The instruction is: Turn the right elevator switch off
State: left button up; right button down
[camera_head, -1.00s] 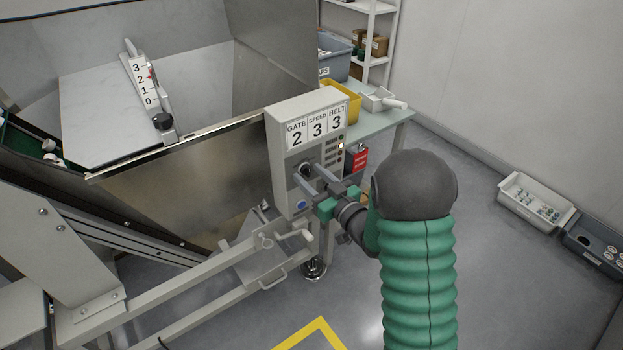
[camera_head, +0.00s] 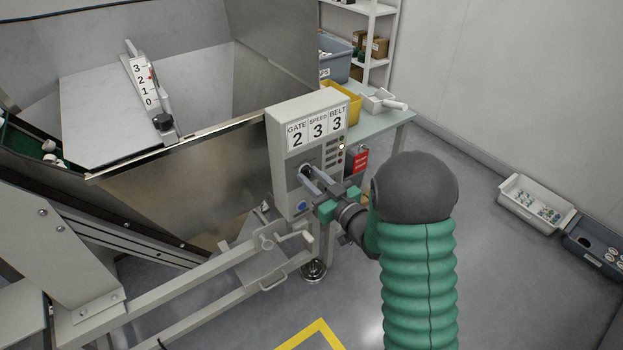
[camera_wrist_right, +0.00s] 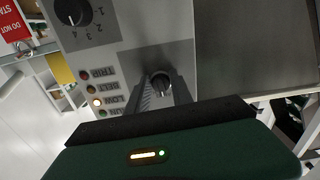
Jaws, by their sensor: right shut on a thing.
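The control box (camera_head: 281,150) shows GATE 2, SPEED 3 and BELT 3 on its display. My right gripper (camera_head: 308,178) reaches its front from the lower right and is shut on the switch. In the right wrist view the switch (camera_wrist_right: 160,82) is a dark round knob on a grey panel, held between the two fingertips (camera_wrist_right: 161,92). The fingers partly hide it, so I cannot read its setting. Beside it, one indicator light (camera_wrist_right: 97,102) glows by the LOW label. My left gripper is not in view.
A numbered dial (camera_wrist_right: 72,12) sits near the switch on the same box. A red tag (camera_head: 360,160) hangs at the box's right side. A blue button (camera_head: 301,205) lies below the fingers. A steel hopper (camera_head: 190,185) stands left; open floor (camera_head: 480,270) lies right.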

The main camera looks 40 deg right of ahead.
jog(key=n+b, duration=0.2)
jog(key=n, duration=0.2)
jog(key=shift+d+f+n, duration=0.1)
jog(key=shift+f+n, duration=0.05)
jog(key=shift+n, duration=0.15)
jog(key=shift+n+b, duration=1.1)
jog(key=shift+n, duration=0.7)
jog(key=c, duration=1.1)
grip_release()
jog(key=shift+c, duration=0.2)
jog(key=shift+d+r, duration=0.1)
jog(key=shift+r, duration=0.1)
